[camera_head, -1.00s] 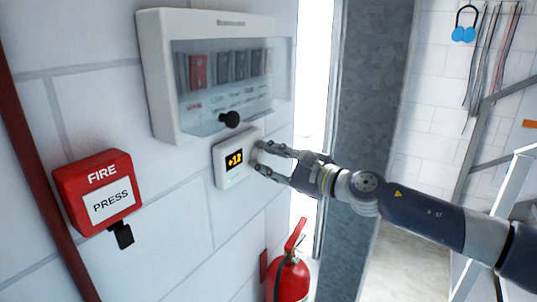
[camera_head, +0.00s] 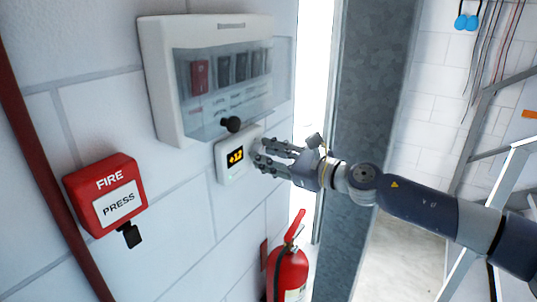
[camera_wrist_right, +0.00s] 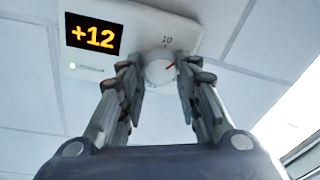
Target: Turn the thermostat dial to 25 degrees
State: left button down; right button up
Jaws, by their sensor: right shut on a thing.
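The white thermostat (camera_head: 225,168) is fixed to the white block wall below the breaker box. Its display (camera_head: 236,156) reads +12 in yellow. In the right wrist view the fingertips (camera_wrist_right: 163,72) flank the dial. My left gripper is not in view.
The breaker box (camera_head: 165,85) with a clear cover and black knob (camera_head: 232,124) is just above the thermostat. A red fire call box (camera_head: 104,194) is at the left, and a red extinguisher (camera_head: 288,270) stands below. A grey column (camera_head: 365,70) is at the right.

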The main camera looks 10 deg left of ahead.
jog(key=o, duration=1.1)
jog(key=shift+c, duration=0.2)
jog(key=f+v, duration=0.1)
jog(key=v, duration=1.1)
jog(key=shift+r, duration=0.45)
jog(key=shift+w, duration=0.1)
